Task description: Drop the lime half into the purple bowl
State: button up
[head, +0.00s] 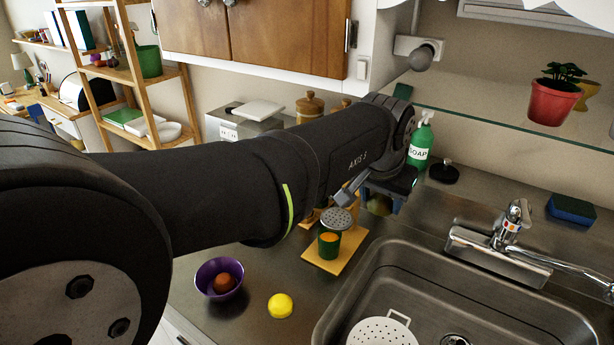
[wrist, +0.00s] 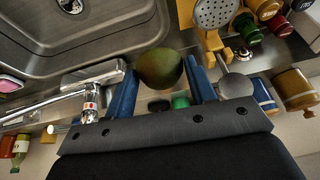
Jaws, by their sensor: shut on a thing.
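The purple bowl (head: 207,287) stands on the steel counter at the lower left of the head view, with a round orange-brown thing (head: 224,282) inside. My gripper (head: 378,203) is above the counter behind the sink, right of and well away from the bowl. In the wrist view my gripper (wrist: 160,76) has its blue fingers shut on the lime half (wrist: 160,66), a rounded dark olive-green piece. The lime half also shows, partly hidden, under the gripper in the head view (head: 380,207). The bowl is not in the wrist view.
A yellow lemon-like piece (head: 280,306) lies right of the bowl. A wooden board (head: 325,264) carries a green cup (head: 328,244) with orange contents, near a perforated metal disc (head: 340,220). The sink (head: 400,262) and tap (head: 512,222) are at right. A soap bottle (head: 420,142) stands behind.

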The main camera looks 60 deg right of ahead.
jog(key=w+a+f+n+t+y, duration=0.1)
jog(key=w+a+f+n, duration=0.2)
jog(key=w+a, duration=0.7)
jog(key=w+a+f+n+t, duration=0.2)
jog(key=w+a+n, duration=0.4)
jog(key=w+a, duration=0.4)
jog(key=w+f, duration=0.1)
jog(key=w, duration=0.4)
jog(key=shift+w+a+y, duration=0.25)
jog(key=shift+w+y, duration=0.05)
jog(key=shift+y, duration=0.1)
jog(key=shift+f, duration=2.8)
jog(key=shift+c, duration=0.2)
jog(key=o, duration=1.2)
jog(key=shift+c, duration=0.2)
jog(key=shift+r, duration=0.1)
